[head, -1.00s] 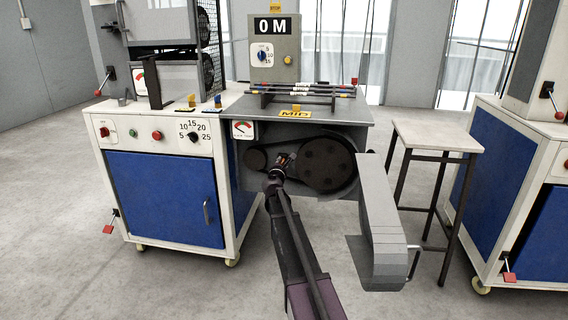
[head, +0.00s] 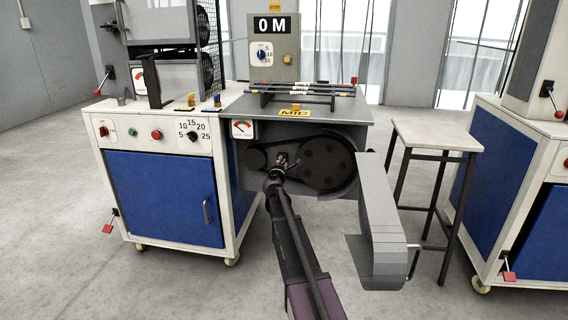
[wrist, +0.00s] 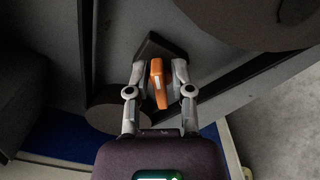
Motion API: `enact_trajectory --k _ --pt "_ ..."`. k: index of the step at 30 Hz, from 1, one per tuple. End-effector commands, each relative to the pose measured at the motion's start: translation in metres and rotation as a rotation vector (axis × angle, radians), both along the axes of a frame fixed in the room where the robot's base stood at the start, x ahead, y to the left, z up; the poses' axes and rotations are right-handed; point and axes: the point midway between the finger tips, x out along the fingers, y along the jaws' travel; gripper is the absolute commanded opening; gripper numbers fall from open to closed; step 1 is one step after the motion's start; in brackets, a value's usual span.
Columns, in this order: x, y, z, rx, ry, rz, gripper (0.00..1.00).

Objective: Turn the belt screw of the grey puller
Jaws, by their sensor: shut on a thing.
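The grey puller (head: 300,120) has its belt drive open at the front, with a small pulley (head: 256,160) at left and a large pulley (head: 327,163) at right. The belt screw, an orange bar-shaped handle (wrist: 157,84), sits between the pulleys. In the wrist view my gripper (wrist: 159,72) has one finger on each side of the handle and is shut on it. In the head view my gripper (head: 281,166) covers most of the screw. The belt tension gauge (head: 243,129) is on the puller's front at upper left; its reading is too small to tell surely.
The grey belt cover (head: 378,215) hangs open to the right of the drive, close to my arm. A white cabinet with a blue door (head: 165,198) stands at left. A small table (head: 437,135) stands at right. Rods (head: 305,90) lie on the puller's top.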

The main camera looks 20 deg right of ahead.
Motion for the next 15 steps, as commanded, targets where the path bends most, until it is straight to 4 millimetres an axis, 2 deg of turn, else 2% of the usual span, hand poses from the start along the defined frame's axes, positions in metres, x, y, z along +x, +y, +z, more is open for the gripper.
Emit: enact_trajectory --k 1,15 --pt "-0.0003 0.0045 -0.0014 0.017 -0.01 0.009 0.0" --pt "0.0006 0.0052 -0.0014 0.088 -0.058 0.013 0.0"
